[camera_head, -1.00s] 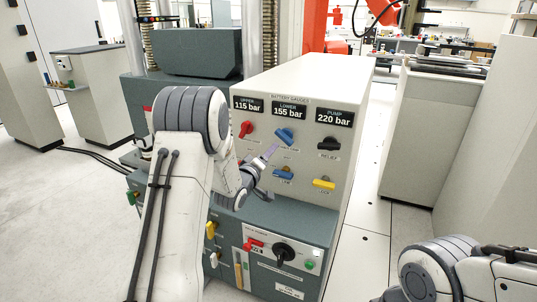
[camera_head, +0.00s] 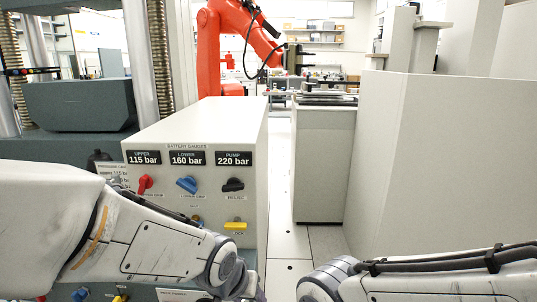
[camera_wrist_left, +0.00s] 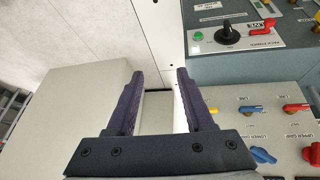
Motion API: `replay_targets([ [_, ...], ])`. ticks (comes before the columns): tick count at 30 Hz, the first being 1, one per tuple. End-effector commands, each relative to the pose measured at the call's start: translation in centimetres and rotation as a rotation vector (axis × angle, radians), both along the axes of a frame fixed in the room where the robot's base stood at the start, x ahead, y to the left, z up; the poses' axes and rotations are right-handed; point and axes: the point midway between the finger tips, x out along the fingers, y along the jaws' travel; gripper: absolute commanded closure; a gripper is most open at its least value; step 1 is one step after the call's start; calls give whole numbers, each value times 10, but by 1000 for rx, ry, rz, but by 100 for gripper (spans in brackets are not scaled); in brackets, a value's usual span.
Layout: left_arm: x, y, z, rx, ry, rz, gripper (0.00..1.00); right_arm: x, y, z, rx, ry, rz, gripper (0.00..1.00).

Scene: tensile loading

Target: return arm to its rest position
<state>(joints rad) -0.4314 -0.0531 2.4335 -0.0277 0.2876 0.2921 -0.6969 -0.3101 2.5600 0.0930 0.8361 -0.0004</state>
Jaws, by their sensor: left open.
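My left arm (camera_head: 150,240) crosses the lower left of the head view, in front of the gauge console. Its gripper is out of sight there. In the left wrist view my left gripper (camera_wrist_left: 158,72) is open, its two dark fingers apart with nothing between them. The console's valve knobs and lower power panel (camera_wrist_left: 250,32) lie to the right of the fingers, apart from them. My right arm (camera_head: 430,280) lies along the bottom right of the head view. Its gripper is not seen.
The white gauge console (camera_head: 253,150) reads upper 115, lower 160 and pump 220 bar. It has red (camera_head: 145,184), blue (camera_head: 187,184), black (camera_head: 233,185) and yellow (camera_head: 235,225) handles. A grey cabinet (camera_head: 322,165) stands right of a floor gap (camera_head: 281,200). An orange robot arm (camera_head: 222,45) stands behind.

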Motion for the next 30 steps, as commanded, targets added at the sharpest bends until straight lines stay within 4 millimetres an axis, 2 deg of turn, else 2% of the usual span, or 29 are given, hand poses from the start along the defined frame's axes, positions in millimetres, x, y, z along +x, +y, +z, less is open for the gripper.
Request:
replay_targets([
  [1,-31,-6,1,35,55,-82,48,0,0,0,0,0,0,48],
  [3,-69,-8,0,81,132,-180,48,0,0,0,0,0,0,48],
  [9,-163,2,1,185,322,-443,48,0,0,0,0,0,0,48],
  [11,-182,7,10,206,363,-503,48,0,0,8,-1,1,0,48],
  [12,-179,6,26,204,360,-490,48,0,0,24,-1,1,0,48],
  [19,-177,6,79,204,360,-483,48,0,0,78,0,0,0,48],
  [27,-177,6,166,202,360,-480,48,0,0,165,0,0,0,48],
  [30,-176,6,189,203,359,-480,48,0,0,189,0,0,0,48],
])
